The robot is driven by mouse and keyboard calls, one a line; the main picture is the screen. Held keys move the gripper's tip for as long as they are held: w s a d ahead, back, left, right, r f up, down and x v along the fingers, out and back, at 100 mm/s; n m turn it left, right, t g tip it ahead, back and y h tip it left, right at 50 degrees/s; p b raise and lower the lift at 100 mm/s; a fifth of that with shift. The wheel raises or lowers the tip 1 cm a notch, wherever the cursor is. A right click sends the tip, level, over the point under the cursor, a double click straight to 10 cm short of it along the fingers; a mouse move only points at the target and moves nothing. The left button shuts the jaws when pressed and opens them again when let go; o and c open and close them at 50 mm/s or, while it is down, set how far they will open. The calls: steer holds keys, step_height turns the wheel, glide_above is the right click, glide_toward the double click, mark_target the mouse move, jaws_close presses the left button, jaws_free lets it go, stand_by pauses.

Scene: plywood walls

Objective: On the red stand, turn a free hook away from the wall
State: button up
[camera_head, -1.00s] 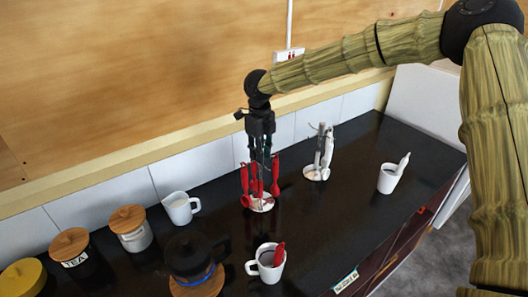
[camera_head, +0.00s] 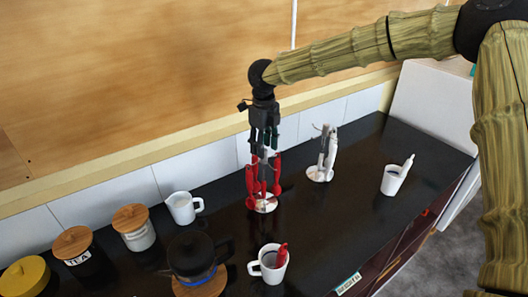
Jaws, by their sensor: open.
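The red stand (camera_head: 266,205) is on the black counter near the tiled wall, with red utensils (camera_head: 252,183) hanging around its post. My gripper (camera_head: 264,150) points down over the top of this stand, with its fingers apart around the upper part. The hooks are mostly hidden behind the fingers, so I cannot tell which one is free or whether a finger touches it. A similar stand with white utensils (camera_head: 328,150) is just to the right.
A white mug with a red utensil (camera_head: 268,264) stands in front, and a white cup with a white utensil (camera_head: 395,178) at right. A white jug (camera_head: 183,207), lidded jars (camera_head: 133,227) and a dark pot (camera_head: 197,258) are at left. The counter's right middle is clear.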

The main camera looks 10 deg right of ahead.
step_height(320, 180, up, 9)
stand_by(0.4)
